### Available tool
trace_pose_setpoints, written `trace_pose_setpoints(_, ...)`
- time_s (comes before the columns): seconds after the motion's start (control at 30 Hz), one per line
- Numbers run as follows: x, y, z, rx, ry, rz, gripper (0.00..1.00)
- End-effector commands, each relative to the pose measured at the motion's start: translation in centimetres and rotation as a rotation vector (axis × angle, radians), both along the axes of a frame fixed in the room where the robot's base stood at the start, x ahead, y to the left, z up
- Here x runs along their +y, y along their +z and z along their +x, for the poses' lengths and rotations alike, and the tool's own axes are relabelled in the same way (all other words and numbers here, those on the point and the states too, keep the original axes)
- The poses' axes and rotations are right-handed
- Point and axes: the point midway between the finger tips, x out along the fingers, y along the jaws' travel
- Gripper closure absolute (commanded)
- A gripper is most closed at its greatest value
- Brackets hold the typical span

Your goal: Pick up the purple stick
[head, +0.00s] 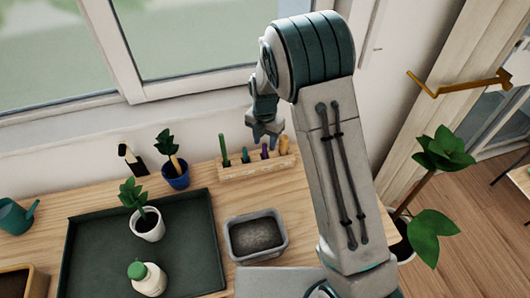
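The purple stick (264,151) stands upright in a light wooden holder (240,173) at the back of the wooden table, between a teal stick and a tan one. My gripper (264,139) hangs just above it, pointing down, with its fingers apart. The fingertips overlap the top of the purple stick in this view. I cannot tell whether they touch it or are still above it.
A green stick (224,150), a teal stick (245,154) and a tan stick (284,146) share the holder. A blue potted plant (176,181) stands to its left. A grey tub (232,249) and a dark tray (195,236) lie nearer. The window wall rises close behind.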

Motion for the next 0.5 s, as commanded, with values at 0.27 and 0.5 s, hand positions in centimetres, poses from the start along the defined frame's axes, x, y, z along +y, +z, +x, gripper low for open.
trace_pose_setpoints(0.27, 0.1, -1.7, -0.1, 0.000, 0.002, 0.000, 0.60)
trace_pose_setpoints(0.5, 0.1, -1.7, -0.1, 0.000, 0.001, 0.000, 0.82)
